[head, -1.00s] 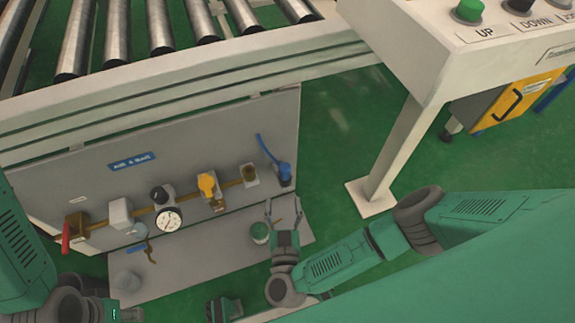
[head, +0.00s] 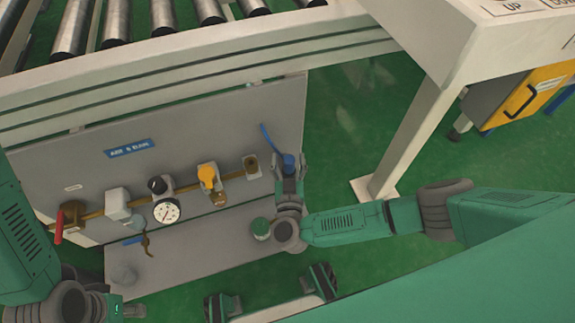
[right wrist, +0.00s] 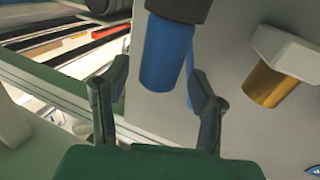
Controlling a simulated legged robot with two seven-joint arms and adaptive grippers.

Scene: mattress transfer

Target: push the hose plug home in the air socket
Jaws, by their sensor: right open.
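The blue hose plug (head: 288,160) is at the right end of the grey panel. In the right wrist view the blue plug (right wrist: 167,55) has a dark collar at its upper end. My right gripper (head: 289,178) is open just below the plug in the head view, and its lower part is hidden behind the fingers. In the right wrist view the open fingers (right wrist: 160,95) stand either side of the plug's end, with gaps. The brass socket (head: 251,163) is left of the plug; it also shows in the right wrist view (right wrist: 270,85). My left gripper (head: 130,311) is at the lower left, its jaws unclear.
Left along the panel (head: 275,115) are a yellow valve (head: 208,175), a gauge (head: 166,211) and a red handle (head: 59,227). A green-topped can (head: 260,228) stands close beside my right wrist. A white post (head: 410,140) stands to the right. Roller conveyor above.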

